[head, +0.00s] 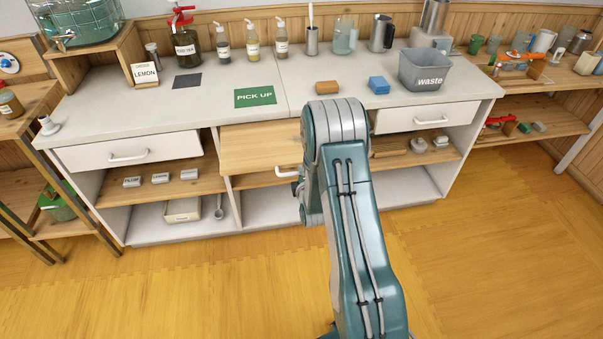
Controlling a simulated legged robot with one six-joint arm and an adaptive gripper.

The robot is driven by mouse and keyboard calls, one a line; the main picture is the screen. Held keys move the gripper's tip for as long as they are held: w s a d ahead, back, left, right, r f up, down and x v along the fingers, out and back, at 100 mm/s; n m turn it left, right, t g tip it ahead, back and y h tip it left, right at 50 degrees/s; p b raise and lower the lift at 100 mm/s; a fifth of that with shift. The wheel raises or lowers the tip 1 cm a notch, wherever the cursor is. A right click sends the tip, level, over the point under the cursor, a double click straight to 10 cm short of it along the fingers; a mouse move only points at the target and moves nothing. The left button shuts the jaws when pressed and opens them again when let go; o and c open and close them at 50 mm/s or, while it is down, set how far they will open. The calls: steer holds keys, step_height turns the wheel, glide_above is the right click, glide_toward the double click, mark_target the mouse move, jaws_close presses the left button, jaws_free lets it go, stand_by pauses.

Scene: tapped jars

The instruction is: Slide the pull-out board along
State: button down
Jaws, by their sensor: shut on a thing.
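The pull-out board (256,149) is a light wooden panel below the worktop, in the middle of the white counter. It sticks out towards me past the counter's front. A white handle (285,174) shows on its front edge. My gripper (297,187) is at the right end of that handle, shut on it. Only a small dark part of the gripper shows; my arm hides the rest, the handle's right end and the board's right side.
White drawers with handles flank the board, left (130,152) and right (425,117). The worktop holds a green PICK UP mat (255,96), an orange sponge (327,87), a blue sponge (379,85) and a grey waste bin (424,70). The wooden floor (200,290) in front is clear.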

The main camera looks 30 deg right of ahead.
steer(key=shift+s+f, duration=0.25)
steer(key=shift+f, duration=0.1)
steer(key=c, duration=0.7)
jaws_free()
steer(key=shift+o, duration=0.3)
steer(key=shift+a+r, duration=0.1)
steer(key=shift+r, duration=0.1)
steer(key=v, duration=1.2)
